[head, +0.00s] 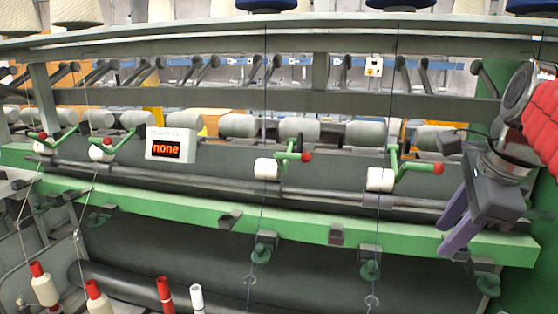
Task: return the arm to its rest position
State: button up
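My gripper (446,236) is at the right side of the head view, in front of the green rail of the spinning frame. Its two purple fingers point down and to the left. The fingertips are apart, and I see nothing between them. My arm comes in from the right edge, with a red-covered link above the gripper. The rest of the arm is out of view.
The spinning frame's green rail (190,205) crosses the view behind the gripper. White rollers on green levers with red knobs (438,168) stand left of it. Bobbins (43,285) stand at lower left. Thin threads hang vertically.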

jog(key=s+a+f+n, duration=0.5)
jog(key=a+f+n, duration=0.1)
jog(key=f+n, duration=0.4)
jog(key=s+a+f+n+t, duration=0.1)
jog(key=s+a+f+n, duration=0.4)
jog(key=n, duration=0.7)
notch_tip(320, 180, down, 5)
jog(key=shift+a+r, duration=0.15)
jog(key=shift+a, duration=1.1)
